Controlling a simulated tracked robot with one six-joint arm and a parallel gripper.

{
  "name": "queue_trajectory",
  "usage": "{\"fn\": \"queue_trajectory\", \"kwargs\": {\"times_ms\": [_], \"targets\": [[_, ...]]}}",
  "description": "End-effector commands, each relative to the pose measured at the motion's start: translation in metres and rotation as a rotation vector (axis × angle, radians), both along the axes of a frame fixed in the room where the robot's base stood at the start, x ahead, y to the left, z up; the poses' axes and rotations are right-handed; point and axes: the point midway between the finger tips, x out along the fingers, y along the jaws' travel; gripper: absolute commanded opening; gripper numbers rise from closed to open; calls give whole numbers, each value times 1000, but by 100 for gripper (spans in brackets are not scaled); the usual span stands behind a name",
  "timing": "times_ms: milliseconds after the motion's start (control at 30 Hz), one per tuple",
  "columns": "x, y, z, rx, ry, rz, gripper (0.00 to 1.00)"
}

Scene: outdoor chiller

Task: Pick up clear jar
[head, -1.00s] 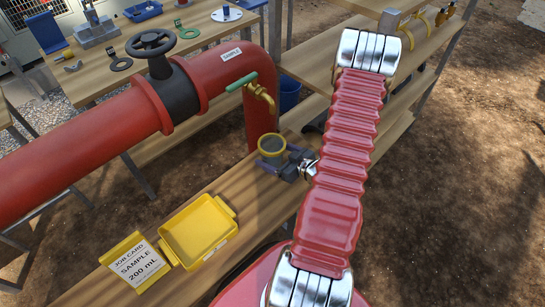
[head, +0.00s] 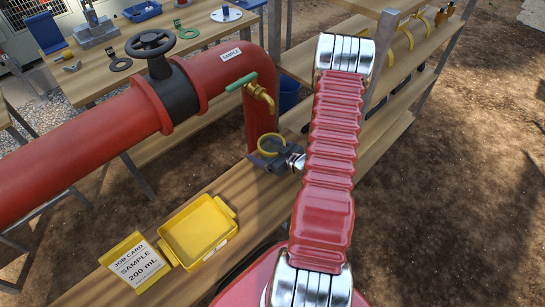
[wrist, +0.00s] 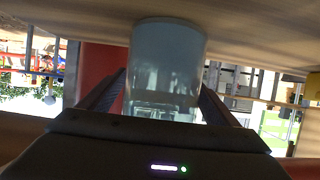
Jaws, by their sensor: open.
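The clear jar (wrist: 165,65) stands on the wooden bench below the red pipe. In the head view its yellow rim (head: 270,139) shows under the brass tap, and its body is mostly hidden behind my gripper (head: 268,156). In the wrist view, which appears upside down, the jar looks clear with a bluish-grey band towards the bench. My gripper (wrist: 160,95) is open, with one dark finger on each side of the jar. I cannot tell whether either finger touches it.
The brass tap (head: 261,96) with a green handle hangs just above the jar. The red pipe (head: 85,140) runs to the left. A yellow tray (head: 229,236) and a job card (head: 138,264) reading "SAMPLE 200 mL" sit on the bench nearer me. Shelves (head: 375,75) stand behind my arm.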

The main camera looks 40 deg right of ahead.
Motion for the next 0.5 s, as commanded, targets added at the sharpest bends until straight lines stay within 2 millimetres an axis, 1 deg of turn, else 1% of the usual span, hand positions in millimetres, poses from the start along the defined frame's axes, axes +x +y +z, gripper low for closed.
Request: {"fn": "queue_trajectory", "kwargs": {"times_ms": [300, 500], "targets": [[0, 0, 0, 0, 0, 0, 83], [0, 0, 0, -1, 0, 1, 70]]}}
